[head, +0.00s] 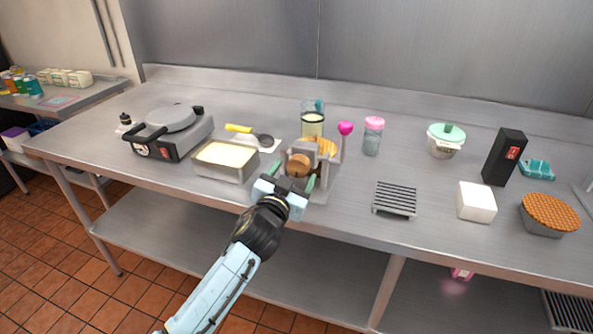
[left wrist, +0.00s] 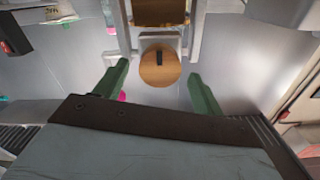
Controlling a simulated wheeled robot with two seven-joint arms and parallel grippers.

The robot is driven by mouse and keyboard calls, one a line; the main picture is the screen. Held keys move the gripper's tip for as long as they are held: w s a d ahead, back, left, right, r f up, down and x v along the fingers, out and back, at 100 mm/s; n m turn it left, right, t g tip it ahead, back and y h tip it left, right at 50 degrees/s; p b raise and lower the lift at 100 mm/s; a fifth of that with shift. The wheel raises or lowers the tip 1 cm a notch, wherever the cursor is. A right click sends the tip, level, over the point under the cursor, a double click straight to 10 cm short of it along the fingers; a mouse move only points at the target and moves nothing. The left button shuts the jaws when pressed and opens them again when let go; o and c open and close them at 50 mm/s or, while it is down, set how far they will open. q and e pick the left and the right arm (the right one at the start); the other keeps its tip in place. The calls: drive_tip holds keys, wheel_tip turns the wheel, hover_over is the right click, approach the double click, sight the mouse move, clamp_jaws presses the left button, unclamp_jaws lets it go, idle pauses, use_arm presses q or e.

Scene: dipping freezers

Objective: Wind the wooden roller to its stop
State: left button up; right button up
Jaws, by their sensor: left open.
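The wooden roller (head: 299,165) sits in a grey metal frame (head: 328,180) near the front edge of the counter. Its round end faces me, and in the left wrist view the wooden disc (left wrist: 160,67) carries a dark slot or mark. My left gripper (head: 287,187) is just in front of the roller. Its two green fingers are apart, one to each side of the disc in the left wrist view (left wrist: 156,92), with nothing between them. I cannot tell the exact gap between fingertips and disc. My right gripper is not in view.
A metal pan of pale batter (head: 226,160) stands close to the left of the frame, with a waffle iron (head: 170,132) beyond it. A glass jar (head: 312,122) stands behind. A pink-lidded shaker (head: 373,136) and a dark grate (head: 395,199) are to the right.

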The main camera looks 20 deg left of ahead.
use_arm(q)
drive_tip(key=shift+w+d, duration=0.1)
drive_tip(key=shift+w, duration=1.2)
